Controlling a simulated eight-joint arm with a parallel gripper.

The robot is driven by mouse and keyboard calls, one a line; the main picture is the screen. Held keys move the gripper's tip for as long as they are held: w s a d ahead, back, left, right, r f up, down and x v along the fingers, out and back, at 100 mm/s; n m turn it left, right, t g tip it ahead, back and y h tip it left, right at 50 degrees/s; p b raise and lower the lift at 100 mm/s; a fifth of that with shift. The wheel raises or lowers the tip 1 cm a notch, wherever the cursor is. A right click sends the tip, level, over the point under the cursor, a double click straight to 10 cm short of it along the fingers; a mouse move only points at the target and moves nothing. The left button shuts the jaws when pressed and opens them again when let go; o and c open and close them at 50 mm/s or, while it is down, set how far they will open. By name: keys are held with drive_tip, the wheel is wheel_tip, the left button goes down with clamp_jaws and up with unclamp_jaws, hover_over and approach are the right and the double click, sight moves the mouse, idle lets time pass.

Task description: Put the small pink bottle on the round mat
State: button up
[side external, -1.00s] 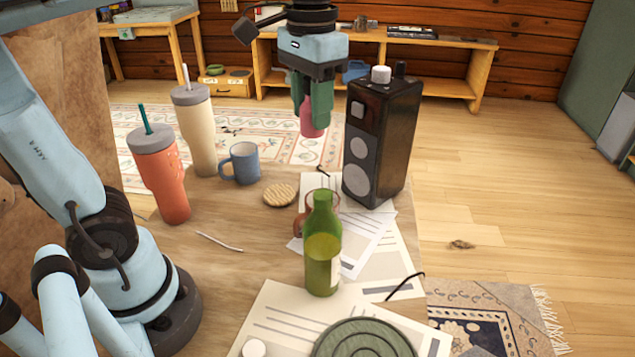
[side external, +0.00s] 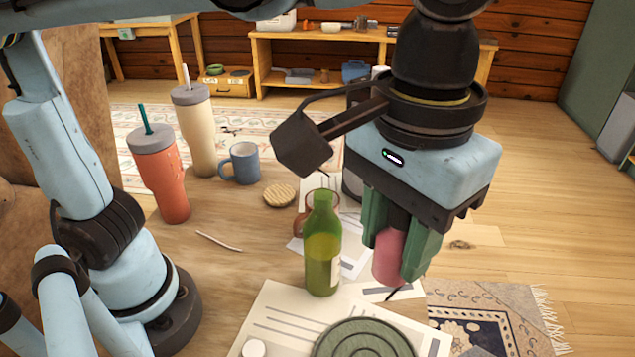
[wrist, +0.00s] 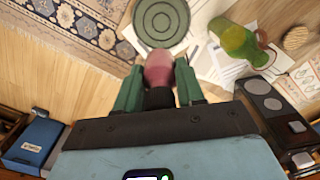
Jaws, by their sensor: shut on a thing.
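My gripper (side external: 404,250) is shut on the small pink bottle (side external: 388,258), with one green finger on each side of it. The gripper holds the bottle in the air, to the right of the green glass bottle. The held pink bottle (wrist: 158,72) also shows in the wrist view between the fingers. The round green mat (side external: 362,340) lies on papers at the table's front edge, cut off by the bottom of the side view. In the wrist view the whole round mat (wrist: 161,20) shows just beyond the pink bottle.
The green glass bottle (side external: 322,262) stands upright behind the mat, close to the gripper. A brown mug behind it is partly hidden. A black speaker (side external: 352,185) is mostly hidden by my gripper. Two tumblers, a blue mug (side external: 241,163) and a wooden coaster (side external: 279,195) stand farther left.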

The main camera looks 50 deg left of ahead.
hover_over(370, 349)
drive_tip(key=s+d, duration=0.1)
drive_tip(key=s, duration=0.1)
wheel_tip(370, 349, down, 22)
drive_tip(key=shift+d+r, duration=0.15)
drive_tip(key=shift+r, duration=0.1)
idle(0.4)
drive_tip(key=shift+f, duration=0.2)
drive_tip(key=o, duration=1)
drive_tip(key=shift+o, duration=0.2)
drive_tip(key=shift+r, duration=0.15)
wheel_tip(370, 349, up, 12)
